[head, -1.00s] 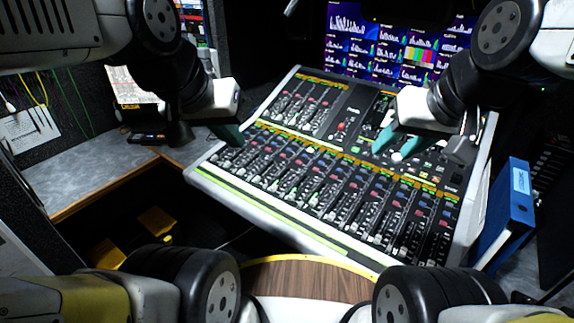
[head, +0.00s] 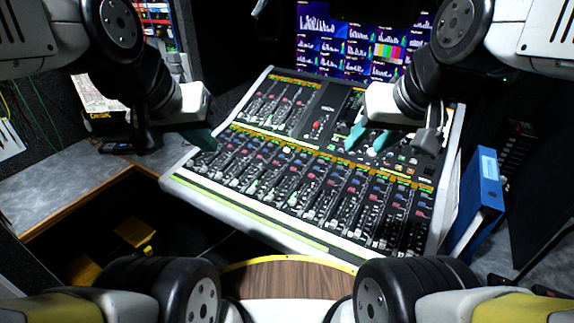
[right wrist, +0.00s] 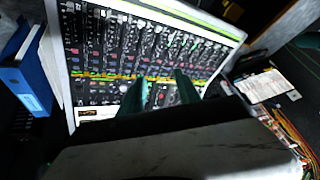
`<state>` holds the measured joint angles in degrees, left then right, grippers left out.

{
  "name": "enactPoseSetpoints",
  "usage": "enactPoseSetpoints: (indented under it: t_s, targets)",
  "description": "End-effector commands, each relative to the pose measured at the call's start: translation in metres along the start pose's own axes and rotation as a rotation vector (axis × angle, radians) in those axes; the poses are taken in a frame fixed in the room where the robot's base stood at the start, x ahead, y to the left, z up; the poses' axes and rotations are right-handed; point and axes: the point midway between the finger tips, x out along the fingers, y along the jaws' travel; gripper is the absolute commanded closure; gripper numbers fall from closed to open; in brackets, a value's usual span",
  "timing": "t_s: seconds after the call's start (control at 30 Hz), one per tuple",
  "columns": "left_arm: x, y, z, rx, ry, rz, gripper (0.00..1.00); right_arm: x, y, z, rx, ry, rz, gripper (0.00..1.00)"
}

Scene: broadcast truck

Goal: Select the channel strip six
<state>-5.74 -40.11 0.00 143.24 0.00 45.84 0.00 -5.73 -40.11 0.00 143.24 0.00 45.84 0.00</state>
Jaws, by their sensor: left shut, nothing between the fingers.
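The mixing console (head: 255,223) fills the middle of the head view, with rows of channel strips (head: 310,185) carrying coloured buttons and faders. I cannot read the strip numbers, so strip six cannot be told apart. My left gripper (head: 202,138) is shut and empty, at the console's left edge in the picture. My right gripper (head: 367,138) has its two teal fingers apart with nothing between them, over the console's upper middle-right. In the right wrist view the right gripper's fingers (right wrist: 160,90) stand apart in front of the console (right wrist: 105,62); contact cannot be told.
Screens with graphs (head: 345,40) stand behind the console. A blue binder (head: 480,195) stands close by its right side. A grey desk (head: 70,190) with a wooden edge lies to the left. A round wooden surface (head: 285,280) is in front.

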Motion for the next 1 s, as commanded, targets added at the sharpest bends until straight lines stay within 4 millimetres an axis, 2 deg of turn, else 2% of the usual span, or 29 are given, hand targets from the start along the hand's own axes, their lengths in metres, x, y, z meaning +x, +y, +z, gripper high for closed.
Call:
enactPoseSetpoints:
  t_s: [0.3,0.5,1.0]
  targets:
    - [0.0,0.0,0.0,0.0,0.0,0.0,1.0,0.0,0.0,0.0,0.0,0.0,0.0,0.62]
    - [0.0,0.0,0.0,0.0,0.0,0.0,1.0,0.0,0.0,0.0,0.0,0.0,0.0,1.0]
    - [0.0,0.0,0.0,0.0,0.0,0.0,1.0,0.0,0.0,0.0,0.0,0.0,0.0,1.0]
